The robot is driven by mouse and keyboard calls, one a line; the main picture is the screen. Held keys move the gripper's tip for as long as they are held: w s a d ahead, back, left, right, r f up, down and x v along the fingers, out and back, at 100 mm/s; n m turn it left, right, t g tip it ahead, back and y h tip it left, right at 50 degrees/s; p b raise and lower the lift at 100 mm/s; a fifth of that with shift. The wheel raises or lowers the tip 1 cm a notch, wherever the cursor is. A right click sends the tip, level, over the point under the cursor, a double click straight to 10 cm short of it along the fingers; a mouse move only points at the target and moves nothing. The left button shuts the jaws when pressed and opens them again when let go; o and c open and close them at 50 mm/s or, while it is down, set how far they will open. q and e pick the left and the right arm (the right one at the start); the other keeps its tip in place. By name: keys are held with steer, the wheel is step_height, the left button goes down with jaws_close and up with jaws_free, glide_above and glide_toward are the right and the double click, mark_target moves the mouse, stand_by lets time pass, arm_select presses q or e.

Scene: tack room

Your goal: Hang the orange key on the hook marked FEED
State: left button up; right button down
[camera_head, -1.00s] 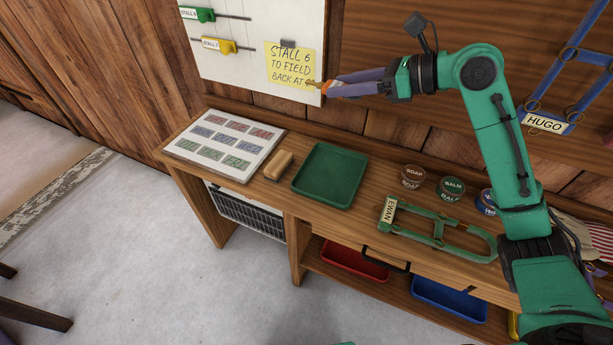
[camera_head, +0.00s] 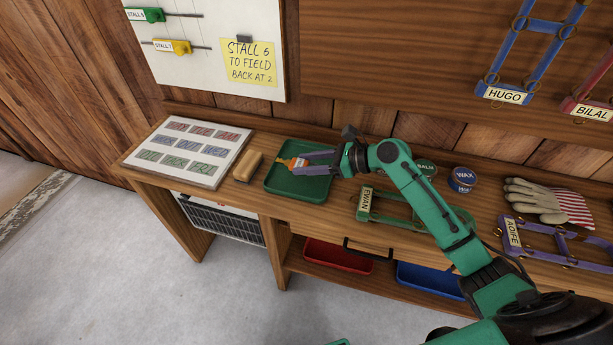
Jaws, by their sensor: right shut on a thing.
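The orange key (camera_head: 296,163) is small, with a brass-coloured end pointing left. My right gripper (camera_head: 303,162), with purple fingers, is shut on it. Key and fingers appear over the green tray (camera_head: 285,191) on the bench; whether the key touches the tray I cannot tell. No hook marked FEED can be made out in this view. My left gripper is not in view.
The bench (camera_head: 264,221) also holds a board of coloured labels (camera_head: 190,150), a brush (camera_head: 248,166), a green EWAN halter (camera_head: 388,211), a wax tin (camera_head: 462,179) and gloves (camera_head: 535,199). A white board (camera_head: 215,85) with a yellow note (camera_head: 248,62) hangs behind.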

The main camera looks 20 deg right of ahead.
mark_target(307, 181)
step_height(307, 181, down, 4)
steer(key=shift+r+p, duration=0.1)
steer(key=shift+p, duration=0.45)
steer(key=shift+f, duration=0.25)
steer(key=shift+c, duration=1.7)
jaws_free()
steer(key=shift+f, duration=0.15)
steer(key=shift+s+f+b, duration=0.1)
steer(key=shift+b, duration=1.15)
steer(key=p+v, duration=0.1)
steer(key=v, duration=1.3)
steer(key=shift+s+d+r, duration=0.15)
steer(key=shift+d+r, duration=0.05)
steer(key=shift+r, duration=0.1)
